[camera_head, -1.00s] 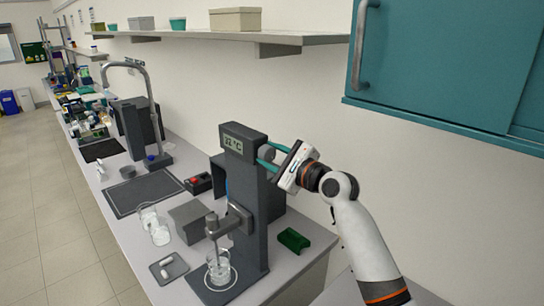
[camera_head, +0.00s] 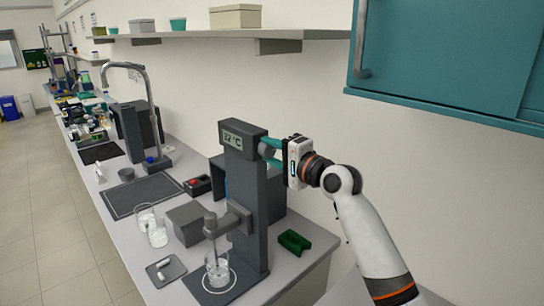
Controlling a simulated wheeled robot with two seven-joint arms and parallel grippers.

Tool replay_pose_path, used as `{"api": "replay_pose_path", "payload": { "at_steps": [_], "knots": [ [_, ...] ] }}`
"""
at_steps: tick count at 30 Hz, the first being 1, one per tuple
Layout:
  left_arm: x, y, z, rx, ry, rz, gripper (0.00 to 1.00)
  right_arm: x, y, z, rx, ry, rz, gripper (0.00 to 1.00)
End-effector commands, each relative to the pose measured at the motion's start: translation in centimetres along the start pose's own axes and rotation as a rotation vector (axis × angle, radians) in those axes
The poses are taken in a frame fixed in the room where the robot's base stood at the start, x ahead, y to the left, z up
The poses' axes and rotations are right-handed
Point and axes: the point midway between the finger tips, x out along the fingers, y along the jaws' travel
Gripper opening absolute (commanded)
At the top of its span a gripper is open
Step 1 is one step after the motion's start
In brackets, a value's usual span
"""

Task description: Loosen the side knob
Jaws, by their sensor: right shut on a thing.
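The membrane rig (camera_head: 255,195) is a dark grey upright column on a base plate, with a small display at its top reading about 32 °C. My right gripper (camera_head: 270,151) comes in from the right, level with the top of the column. Its teal fingers are shut on the side knob at the column's right side. The knob itself is mostly hidden behind the fingers. A glass beaker (camera_head: 217,270) stands on the rig's base under the side arm (camera_head: 228,219). My left gripper is not in view.
A green holder (camera_head: 294,242) lies right of the rig. A grey box (camera_head: 188,222), glass beakers (camera_head: 156,233) and a small tray (camera_head: 166,271) stand to the left. A teal cabinet (camera_head: 440,60) and a shelf (camera_head: 200,36) hang above.

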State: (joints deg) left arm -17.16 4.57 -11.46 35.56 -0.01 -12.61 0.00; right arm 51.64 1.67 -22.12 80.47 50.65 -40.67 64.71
Motion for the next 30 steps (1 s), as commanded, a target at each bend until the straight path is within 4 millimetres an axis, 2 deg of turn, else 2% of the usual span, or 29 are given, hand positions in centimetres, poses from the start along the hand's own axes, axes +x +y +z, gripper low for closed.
{"api": "replay_pose_path", "payload": {
  "at_steps": [10, 26, 27, 30],
  "knots": [
    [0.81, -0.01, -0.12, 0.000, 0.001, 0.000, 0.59, 0.03, -0.25, -0.04, -0.130, 0.001, -0.004, 0.15],
    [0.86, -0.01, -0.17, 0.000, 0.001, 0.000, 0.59, 0.03, -0.27, -0.04, -0.149, 0.001, -0.006, 0.15],
    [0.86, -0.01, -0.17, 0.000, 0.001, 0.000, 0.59, 0.03, -0.26, -0.04, -0.148, 0.001, -0.006, 0.44],
    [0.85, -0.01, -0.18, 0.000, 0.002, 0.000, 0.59, 0.03, -0.22, -0.03, -0.148, 0.001, -0.005, 0.59]
  ]
}}
